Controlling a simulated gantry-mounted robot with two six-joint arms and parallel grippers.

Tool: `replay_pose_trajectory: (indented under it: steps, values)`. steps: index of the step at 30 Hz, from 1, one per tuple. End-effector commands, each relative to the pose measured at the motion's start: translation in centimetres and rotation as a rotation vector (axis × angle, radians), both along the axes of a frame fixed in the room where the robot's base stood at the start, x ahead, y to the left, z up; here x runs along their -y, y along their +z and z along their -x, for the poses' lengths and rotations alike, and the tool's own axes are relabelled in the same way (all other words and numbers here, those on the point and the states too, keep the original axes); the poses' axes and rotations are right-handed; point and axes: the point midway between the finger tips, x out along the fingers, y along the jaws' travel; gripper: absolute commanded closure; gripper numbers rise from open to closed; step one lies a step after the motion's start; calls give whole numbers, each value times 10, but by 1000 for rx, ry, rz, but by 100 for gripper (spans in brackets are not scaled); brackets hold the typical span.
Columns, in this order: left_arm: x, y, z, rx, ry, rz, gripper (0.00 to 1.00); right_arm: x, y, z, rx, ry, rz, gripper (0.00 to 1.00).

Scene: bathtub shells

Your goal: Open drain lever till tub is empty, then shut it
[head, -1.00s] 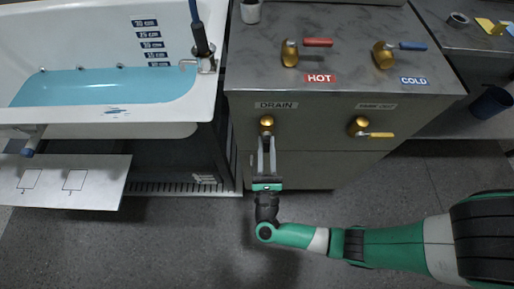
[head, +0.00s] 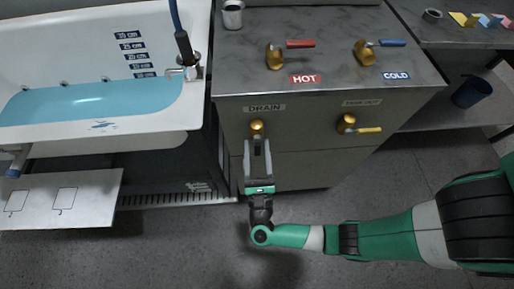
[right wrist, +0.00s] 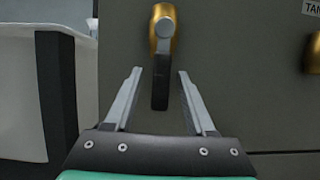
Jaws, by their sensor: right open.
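The drain valve (head: 257,127) is a brass fitting on the cabinet front under the DRAIN label. In the right wrist view its black lever (right wrist: 160,85) hangs straight down from the brass body (right wrist: 163,25). My right gripper (head: 258,143) is open in front of it. In the right wrist view, its fingertips (right wrist: 160,72) stand on both sides of the lever with gaps and do not grip it. The tub (head: 60,30) holds blue water (head: 80,102), its surface near the lowest visible depth mark. My left gripper is out of view.
Another brass valve with a yellow lever (head: 367,129) is right of the drain. Red hot (head: 300,44) and blue cold (head: 391,43) levers and a metal cup (head: 233,14) are on the cabinet top. A white panel (head: 95,195) stands out below the tub.

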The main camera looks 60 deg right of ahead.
Motion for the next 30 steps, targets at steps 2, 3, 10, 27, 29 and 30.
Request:
replay_pose_trajectory:
  steps: [2,3,10,27,29,30]
  values:
    - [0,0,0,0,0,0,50,-1,-1,0,-2,1,0,45]
    - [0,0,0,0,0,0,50,-2,-1,1,-2,1,0,45]
    - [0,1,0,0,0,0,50,-34,-16,19,-3,9,1,45]
    - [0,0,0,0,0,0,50,-91,-45,58,0,-1,0,45]
    - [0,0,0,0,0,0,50,-91,-45,57,0,-1,0,45]
    - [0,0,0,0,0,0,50,-91,-45,57,0,-1,0,45]
